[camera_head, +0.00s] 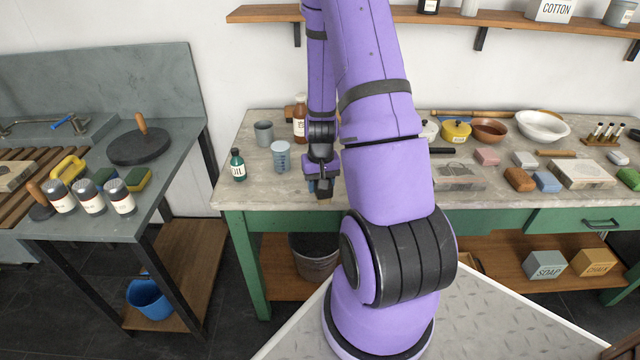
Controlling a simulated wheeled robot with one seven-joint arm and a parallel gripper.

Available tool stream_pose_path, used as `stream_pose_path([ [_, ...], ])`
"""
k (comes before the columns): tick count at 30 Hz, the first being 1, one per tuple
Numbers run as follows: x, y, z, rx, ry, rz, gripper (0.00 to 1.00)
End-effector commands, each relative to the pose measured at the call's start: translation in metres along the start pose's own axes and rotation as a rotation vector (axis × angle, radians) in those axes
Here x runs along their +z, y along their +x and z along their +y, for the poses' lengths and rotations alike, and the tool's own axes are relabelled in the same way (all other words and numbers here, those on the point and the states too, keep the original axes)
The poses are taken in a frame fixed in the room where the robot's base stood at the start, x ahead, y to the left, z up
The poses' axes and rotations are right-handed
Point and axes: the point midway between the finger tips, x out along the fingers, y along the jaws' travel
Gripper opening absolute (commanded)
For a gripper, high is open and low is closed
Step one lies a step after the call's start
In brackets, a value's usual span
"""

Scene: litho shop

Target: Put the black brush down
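My gripper (321,190) points down over the front part of the grey-topped workbench (258,189), left of the middle. It is seen from behind and is small and dark, so I cannot tell whether its fingers are open or shut. I cannot make out a black brush in or below it. A short black bar or handle (441,151) shows on the bench just right of my arm. Its left end is hidden by the arm, and I cannot tell what it belongs to.
Left of my gripper stand a green oil bottle (238,166), a clear measuring cup (281,157), a grey cup (264,133) and a brown bottle (300,124). Bowls (541,126), stones and blocks fill the right side. Bare bench shows along the front left edge.

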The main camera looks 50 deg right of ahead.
Motion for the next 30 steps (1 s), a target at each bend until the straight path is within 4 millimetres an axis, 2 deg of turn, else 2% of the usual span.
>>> stream_pose_path([
  [1,0.010,-0.002,0.019,0.001,0.049,-0.002,0.09],
  [3,0.022,-0.003,0.039,0.003,0.102,-0.001,0.09],
  [6,0.037,-0.006,0.060,0.005,0.161,0.000,0.09],
  [9,0.047,-0.007,0.073,0.008,0.201,0.000,0.09],
  [14,0.054,-0.008,0.082,0.009,0.229,-0.001,0.09],
  [19,0.034,-0.005,0.074,0.011,0.229,0.001,0.09],
  [30,-0.045,0.003,0.041,0.011,0.228,0.001,0.09],
])
